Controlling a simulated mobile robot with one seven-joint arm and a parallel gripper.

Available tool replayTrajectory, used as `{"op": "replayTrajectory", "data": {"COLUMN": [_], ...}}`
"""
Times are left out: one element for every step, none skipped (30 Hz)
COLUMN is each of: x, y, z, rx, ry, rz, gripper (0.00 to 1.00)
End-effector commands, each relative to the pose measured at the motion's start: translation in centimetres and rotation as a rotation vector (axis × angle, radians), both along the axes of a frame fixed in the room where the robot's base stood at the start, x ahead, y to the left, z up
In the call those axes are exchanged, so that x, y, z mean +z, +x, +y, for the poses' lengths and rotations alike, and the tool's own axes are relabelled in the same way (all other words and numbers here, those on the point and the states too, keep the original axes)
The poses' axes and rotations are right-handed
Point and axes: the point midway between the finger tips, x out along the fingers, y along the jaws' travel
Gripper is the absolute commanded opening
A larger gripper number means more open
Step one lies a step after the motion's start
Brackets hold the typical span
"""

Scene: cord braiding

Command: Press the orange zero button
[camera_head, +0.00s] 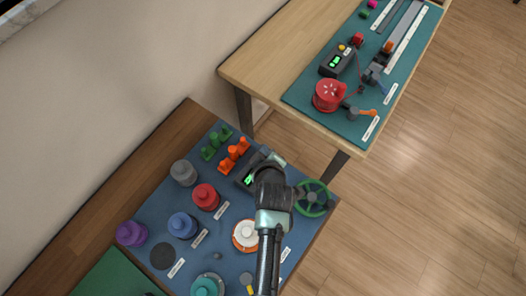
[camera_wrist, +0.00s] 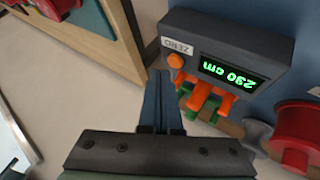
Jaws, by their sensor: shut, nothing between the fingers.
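A dark grey counter box (camera_wrist: 225,40) with a green lit display (camera_wrist: 232,73) fills the upper right of the wrist view. Its display is upside down and shows a three-digit length in cm. The round orange zero button (camera_wrist: 175,60) sits at the box's near left corner, beside a white ZERO label (camera_wrist: 177,38). My gripper (camera_wrist: 160,75) is shut and empty, its fingertips just below and left of the button in the picture. I cannot tell whether they touch it. In the head view the box (camera_head: 244,183) is partly hidden by my gripper, which covers the button.
Orange clips (camera_head: 234,155) and green clips (camera_head: 215,143) stand beside the box. A red spool (camera_head: 206,197), a blue spool (camera_head: 183,225) and a green wheel (camera_head: 314,198) share the blue mat. A second table holds another counter box (camera_head: 338,61) and a red spool (camera_head: 328,95).

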Motion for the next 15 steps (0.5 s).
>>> {"op": "replayTrajectory", "data": {"x": [-0.33,-0.46,-0.61,-0.71,-0.78,-0.8,-0.79,-0.76,-0.73,-0.72,-0.72,-0.72,-0.71,-0.72,-0.72], "y": [0.0,0.0,0.0,0.0,0.0,0.01,0.01,0.01,0.02,0.01,0.01,0.01,0.01,0.01,0.01], "z": [0.01,0.01,0.03,0.03,0.04,0.04,0.04,0.03,0.03,0.02,0.02,0.02,0.02,0.02,0.02], "rx": [0.0,0.0,0.0,0.0,0.001,0.001,0.0,0.0,0.0,0.0,0.0,0.0,0.0,0.0,0.0], "ry": [0.0,0.0,0.0,0.0,0.0,0.0,0.0,0.0,0.0,0.0,0.0,0.0,0.0,0.0,0.0], "rz": [0.0,0.0,0.0,0.0,0.001,0.001,0.0,0.0,0.0,0.0,0.0,0.0,0.0,0.0,0.0], "gripper": [0.0,0.0,0.0,0.0,0.0,0.0,0.0,0.0,0.0,0.0,0.0,0.0,0.0,0.0,0.0]}}
